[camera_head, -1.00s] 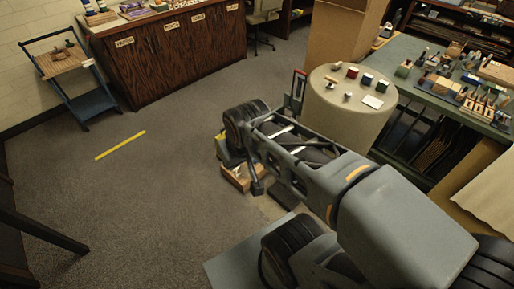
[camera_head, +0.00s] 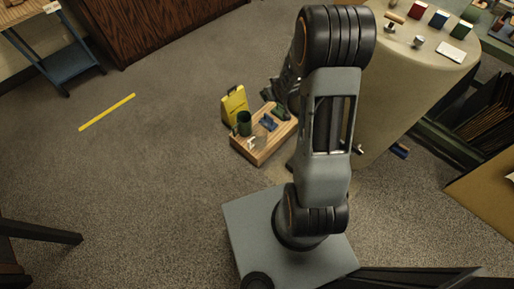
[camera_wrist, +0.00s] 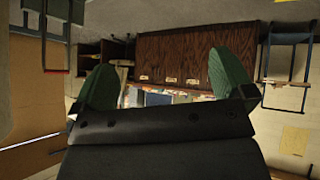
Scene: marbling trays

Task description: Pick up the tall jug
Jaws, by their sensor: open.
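I cannot make out a tall jug for certain in either view. My gripper (camera_wrist: 160,78) shows in the wrist view with its two green fingers spread wide and nothing between them. The wrist view is upside down, with the cabinet and shelves beyond the fingers. In the head view my arm stands upright in the middle, and my gripper cannot be made out there.
A wooden crate (camera_head: 262,154) with small green and blue things stands on the floor left of my arm, by a dark green cylinder (camera_head: 244,123) and a yellow sign (camera_head: 235,103). A round table (camera_head: 395,90) stands right. Open floor lies left, with a yellow strip (camera_head: 107,112).

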